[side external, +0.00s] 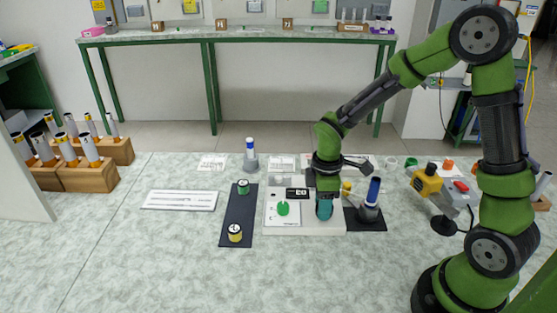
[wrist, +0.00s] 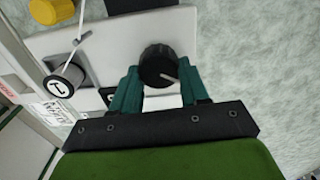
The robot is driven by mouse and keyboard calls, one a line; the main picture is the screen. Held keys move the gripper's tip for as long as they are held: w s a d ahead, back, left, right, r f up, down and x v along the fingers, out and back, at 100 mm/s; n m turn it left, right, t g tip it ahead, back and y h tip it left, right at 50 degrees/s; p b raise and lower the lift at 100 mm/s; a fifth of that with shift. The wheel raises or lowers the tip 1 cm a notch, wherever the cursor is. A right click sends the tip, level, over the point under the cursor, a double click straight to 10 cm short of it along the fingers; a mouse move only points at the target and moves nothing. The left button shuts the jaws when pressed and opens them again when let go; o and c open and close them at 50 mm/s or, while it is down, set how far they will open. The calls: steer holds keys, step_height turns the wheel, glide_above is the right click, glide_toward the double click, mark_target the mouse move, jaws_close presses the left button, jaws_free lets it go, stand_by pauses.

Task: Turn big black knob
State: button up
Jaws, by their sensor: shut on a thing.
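The big black knob (wrist: 158,62) stands on a light panel in the wrist view, with a white pointer line on it. My gripper (wrist: 160,84) has its two teal fingers on either side of the knob, shut on it. In the side external view my gripper (side external: 324,208) points down at the right part of the light control panel (side external: 330,228). The fingers and arm hide the knob there.
A green knob (side external: 283,208) and a dark display (side external: 297,193) are left of my gripper. A blue-capped rod (side external: 371,192) stands close on the right. A dark mat (side external: 238,213) lies left of the panel.

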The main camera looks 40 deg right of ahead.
steer(key=shift+n, duration=0.3)
stand_by(0.4)
steer(key=o, duration=1.1)
steer(key=shift+c, duration=0.2)
step_height(320, 180, up, 17)
steer(key=s+a+r+m+t+y, duration=0.2)
steer(key=s+m+t, duration=0.5)
steer(key=s+m, duration=0.4)
steer(key=a+r+m, duration=0.1)
steer(key=m, duration=0.2)
steer(key=shift+r, duration=0.2)
